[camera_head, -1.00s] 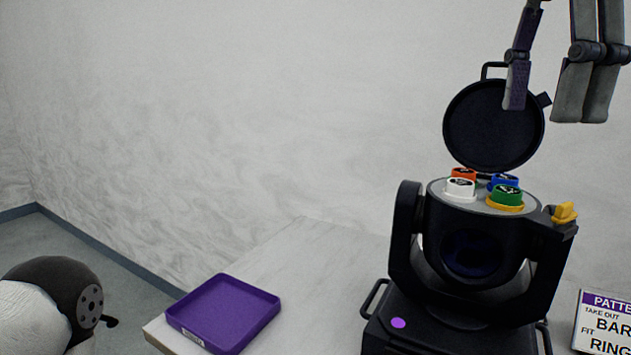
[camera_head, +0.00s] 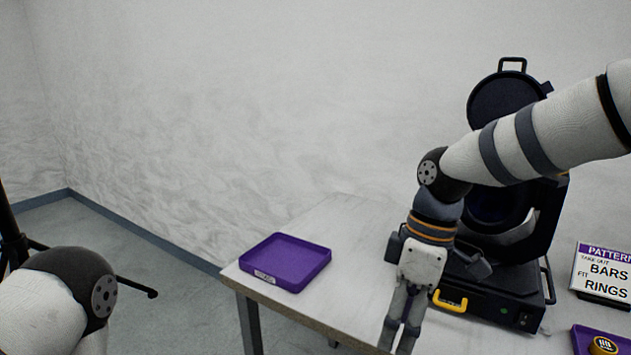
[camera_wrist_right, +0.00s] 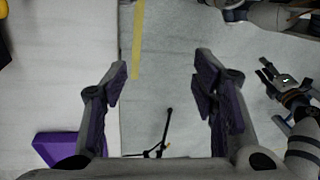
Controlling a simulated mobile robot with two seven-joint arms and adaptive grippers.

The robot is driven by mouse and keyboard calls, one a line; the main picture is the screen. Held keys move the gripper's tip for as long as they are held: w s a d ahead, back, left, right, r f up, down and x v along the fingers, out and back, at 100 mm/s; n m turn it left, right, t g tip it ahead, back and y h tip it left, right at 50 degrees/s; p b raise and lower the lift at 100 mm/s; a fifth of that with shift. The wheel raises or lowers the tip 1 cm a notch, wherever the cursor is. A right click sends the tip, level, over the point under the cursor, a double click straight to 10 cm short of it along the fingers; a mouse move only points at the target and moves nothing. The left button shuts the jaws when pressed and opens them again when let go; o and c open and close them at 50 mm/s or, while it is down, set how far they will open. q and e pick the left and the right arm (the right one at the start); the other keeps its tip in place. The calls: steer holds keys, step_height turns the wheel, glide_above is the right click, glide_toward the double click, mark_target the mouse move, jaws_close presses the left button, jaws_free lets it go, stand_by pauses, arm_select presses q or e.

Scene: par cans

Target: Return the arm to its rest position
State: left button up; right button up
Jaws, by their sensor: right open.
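My right arm (camera_head: 540,135) reaches in from the right and bends down at its elbow, in front of the black lamp (camera_head: 535,230). My right gripper (camera_head: 397,345) points down at the table's front edge, open and empty. In the wrist view its fingers (camera_wrist_right: 162,76) stand wide apart with nothing between them. My left arm (camera_head: 60,295) shows at the lower left of the head view, its gripper out of that frame. My left gripper (camera_wrist_right: 268,80) shows at the right of the wrist view, small, its fingers apparently spread and empty.
A purple tray (camera_head: 285,262) lies on the table (camera_head: 335,225) at left. A pattern sign (camera_head: 603,270) and another purple tray (camera_head: 585,340) with a round piece (camera_head: 603,346) are at right.

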steer(key=s+f+m, duration=0.4)
steer(key=s+f, duration=0.3)
steer(key=f, duration=0.4)
steer(key=s+f+m, duration=0.3)
steer(key=s+f, duration=0.5)
steer(key=f, duration=0.3)
steer(key=s+d+f+m, duration=0.1)
steer(key=s+d+m, duration=0.1)
steer(key=s, duration=0.4)
steer(key=s+d+f+m+h, duration=0.1)
steer(key=s+d+f+m, duration=0.1)
steer(key=s+d, duration=0.2)
steer(key=s+d+f+m+h, duration=0.1)
steer(key=s+d+f+m, duration=0.1)
steer(key=s, duration=0.6)
steer(key=shift+d+m, duration=0.5)
steer(key=shift+d, duration=0.4)
